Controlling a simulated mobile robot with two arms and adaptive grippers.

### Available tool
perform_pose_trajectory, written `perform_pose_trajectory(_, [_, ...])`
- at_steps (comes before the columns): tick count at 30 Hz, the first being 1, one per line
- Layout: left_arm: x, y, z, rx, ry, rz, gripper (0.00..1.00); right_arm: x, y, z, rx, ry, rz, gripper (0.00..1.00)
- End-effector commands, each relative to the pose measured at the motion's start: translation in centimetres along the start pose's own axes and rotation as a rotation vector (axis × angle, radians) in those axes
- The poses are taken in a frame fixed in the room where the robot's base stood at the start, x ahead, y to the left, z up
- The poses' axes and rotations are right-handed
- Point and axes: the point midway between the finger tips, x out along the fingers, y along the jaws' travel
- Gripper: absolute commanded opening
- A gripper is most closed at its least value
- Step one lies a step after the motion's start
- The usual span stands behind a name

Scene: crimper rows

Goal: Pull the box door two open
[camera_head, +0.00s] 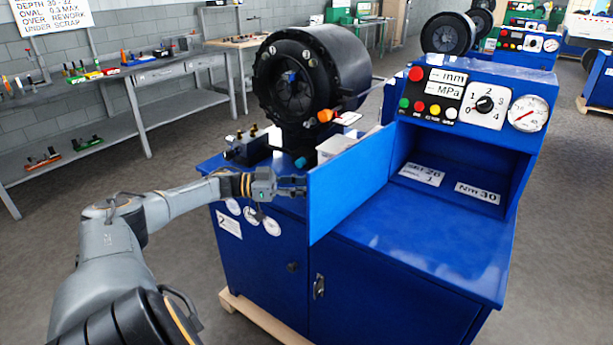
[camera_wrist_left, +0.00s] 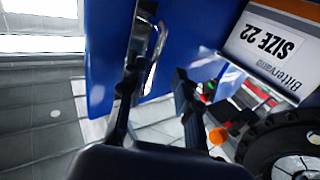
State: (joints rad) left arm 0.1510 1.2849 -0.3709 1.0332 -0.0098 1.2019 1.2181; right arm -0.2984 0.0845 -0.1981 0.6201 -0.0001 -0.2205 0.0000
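The blue crimper's upper box (camera_head: 455,165) is open at the front, and its inside with two white labels shows. An upright blue door panel (camera_head: 347,185) stands out from the box's left side, swung away from the opening. My left gripper (camera_head: 292,187) is at the panel's outer left edge, on the side away from the opening. In the left wrist view the panel (camera_wrist_left: 100,65) and its metal handle (camera_wrist_left: 155,45) show. The two dark fingers (camera_wrist_left: 160,90) are spread apart, with the handle close to the left finger; contact is unclear. My right gripper is out of view.
A black crimping head (camera_head: 315,75) stands behind my left gripper. The control panel (camera_head: 480,100) tops the box. A lower cabinet door (camera_head: 385,305) with a handle is below. Shelving (camera_head: 130,75) lines the left wall, with clear floor before it.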

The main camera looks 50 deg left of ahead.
Motion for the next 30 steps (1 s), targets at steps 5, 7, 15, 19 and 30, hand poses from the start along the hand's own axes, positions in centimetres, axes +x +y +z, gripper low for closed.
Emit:
perform_pose_trajectory(5, [-0.2,0.0,0.1,-0.001,-0.003,0.001,0.32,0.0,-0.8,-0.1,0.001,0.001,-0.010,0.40])
perform_pose_trajectory(7, [-0.7,0.0,0.2,-0.001,-0.005,0.000,0.32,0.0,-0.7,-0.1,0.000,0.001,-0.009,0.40])
perform_pose_trajectory(15, [-5.7,-0.1,0.3,-0.003,-0.008,-0.001,0.32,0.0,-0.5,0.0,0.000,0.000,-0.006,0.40])
perform_pose_trajectory(19, [-8.3,-0.1,0.2,-0.002,-0.007,-0.002,0.32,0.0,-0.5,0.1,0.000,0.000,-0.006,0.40])
perform_pose_trajectory(30, [-11.7,-0.1,0.1,-0.001,-0.001,0.002,0.32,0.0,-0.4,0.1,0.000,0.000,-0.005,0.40])
